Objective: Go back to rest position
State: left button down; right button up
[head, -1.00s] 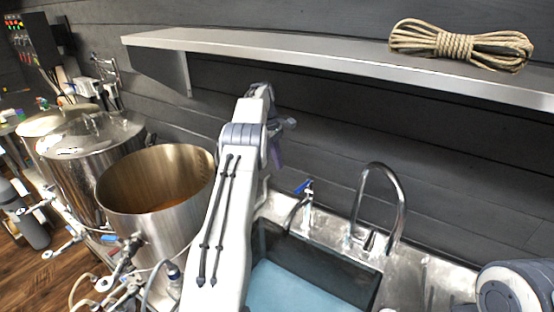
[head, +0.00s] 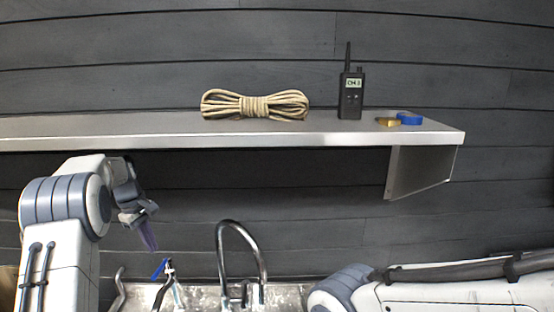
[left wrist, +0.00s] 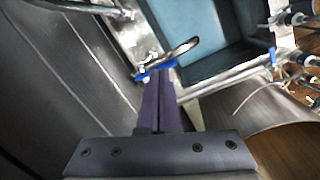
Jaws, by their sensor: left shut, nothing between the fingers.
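My left gripper (head: 148,236) hangs at the left of the head view, its purple fingers pointing down, below the shelf and in front of the dark wall. In the left wrist view its fingers (left wrist: 160,105) are together with nothing between them. A blue-handled tap (left wrist: 155,70) shows just beyond the fingertips there; I cannot tell whether they touch. My right arm lies across the lower right of the head view, and its gripper is out of view.
Below are a curved faucet (head: 242,250) and a blue-handled tap (head: 160,268).

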pick_arm(q)
jog(key=s+d+f+m+b, duration=0.3)
jog(key=s+d+m, duration=0.4)
jog(key=s+d, duration=0.3)
jog(key=s+d+f+m+b, duration=0.3)
jog(key=s+d+m, duration=0.4)
jog(key=s, duration=0.8)
jog(key=s+d+f+m+b, duration=0.3)
jog(key=s+d+m+b, duration=0.2)
jog(key=s+d, duration=0.8)
jog(key=shift+d+f+m+g, duration=0.15)
jog(key=shift+d+m+g, duration=0.25)
jog(key=shift+m, duration=0.5)
